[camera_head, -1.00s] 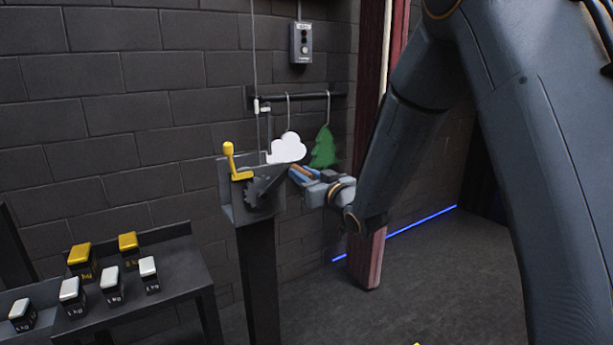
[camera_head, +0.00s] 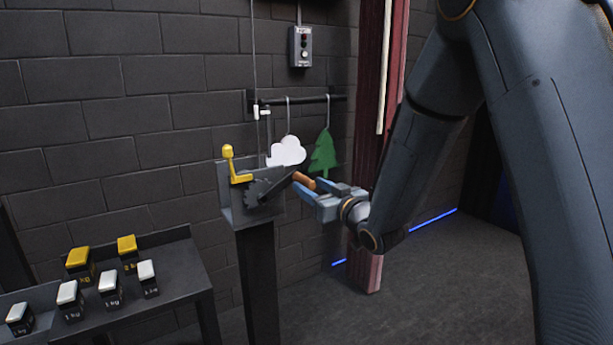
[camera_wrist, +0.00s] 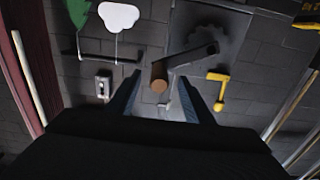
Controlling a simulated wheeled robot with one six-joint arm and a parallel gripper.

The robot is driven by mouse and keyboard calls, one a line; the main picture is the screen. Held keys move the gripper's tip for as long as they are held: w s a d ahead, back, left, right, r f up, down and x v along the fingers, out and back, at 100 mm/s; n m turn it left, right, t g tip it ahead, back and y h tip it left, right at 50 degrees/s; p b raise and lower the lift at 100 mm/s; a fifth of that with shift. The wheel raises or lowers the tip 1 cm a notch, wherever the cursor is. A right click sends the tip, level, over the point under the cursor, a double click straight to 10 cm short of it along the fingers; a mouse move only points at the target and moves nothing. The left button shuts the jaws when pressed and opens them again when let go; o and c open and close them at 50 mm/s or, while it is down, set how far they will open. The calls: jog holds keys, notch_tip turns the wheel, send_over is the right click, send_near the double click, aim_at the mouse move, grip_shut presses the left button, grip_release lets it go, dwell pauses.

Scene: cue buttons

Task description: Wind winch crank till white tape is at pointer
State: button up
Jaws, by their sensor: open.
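The winch (camera_head: 232,207) stands on a dark post, with a toothed wheel and a dark crank arm (camera_head: 277,188) slanting up to the right. A brown crank handle (camera_head: 304,181) sits at its end. My gripper (camera_head: 308,188) is open at the handle's free end. In the wrist view the handle (camera_wrist: 159,84) shows end-on between the spread fingers (camera_wrist: 158,88), with gaps on both sides. A thin rope (camera_head: 253,60) runs up from the winch. A small white mark, apparently the tape (camera_head: 256,113), is on it, beside a small white piece, possibly the pointer (camera_head: 266,111).
A yellow lever (camera_head: 229,160) stands on the winch's left. A white cloud (camera_head: 287,152) and green tree (camera_head: 324,153) hang from a dark bar behind. A control box (camera_head: 301,46) is on the wall. Several weights stand on a bench (camera_head: 175,268) at left. Floor at right is clear.

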jog(key=v, duration=0.6)
jog(key=shift+s+d+p, duration=0.2)
jog(key=shift+s+p, duration=0.1)
jog(key=shift+p, duration=0.15)
jog(key=s+d+f+m+g+h, duration=0.2)
jog(key=s+d+f+g+h, duration=0.15)
jog(key=d+f, duration=0.2)
jog(key=s+d+f+m+g+h, duration=0.2)
jog(key=s+d+f+h, duration=0.1)
jog(key=d+f+h, duration=0.3)
jog(key=s+d+f+m+g, duration=0.1)
jog(key=s+g, duration=0.3)
jog(key=s, duration=0.7)
jog(key=s+d+f+m+g, duration=0.1)
jog(key=s+d+g, duration=0.3)
jog(key=s, duration=0.7)
jog(key=shift+s+d+f+m+g, duration=0.2)
jog(key=shift+d+m+g, duration=0.2)
jog(key=shift+g, duration=0.15)
jog(key=shift+h, duration=0.25)
